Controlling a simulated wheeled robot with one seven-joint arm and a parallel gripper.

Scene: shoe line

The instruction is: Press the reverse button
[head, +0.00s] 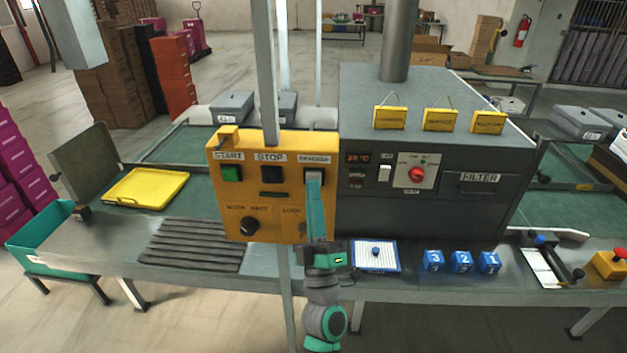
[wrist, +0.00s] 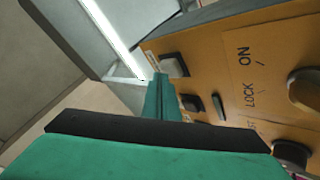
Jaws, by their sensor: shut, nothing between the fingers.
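The yellow control box (head: 270,205) hangs on a post above the line. Its reverse button (head: 313,174) is pale and square, at the upper right under the reverse label. The green start button (head: 231,174) and the black stop button (head: 272,174) sit to its left. My gripper (head: 315,182) is shut and empty, its teal fingers pointing at the reverse button and covering its lower part. In the wrist view the fingertips (wrist: 158,80) lie beside a pale button (wrist: 175,65) on the box. I cannot tell whether they touch it.
A dark knob (head: 249,227) sits low on the box. The grey machine (head: 430,210) with a red knob (head: 416,175) stands close on the right. Blue numbered blocks (head: 461,262) and a blue-edged tray (head: 376,268) lie on the bench below.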

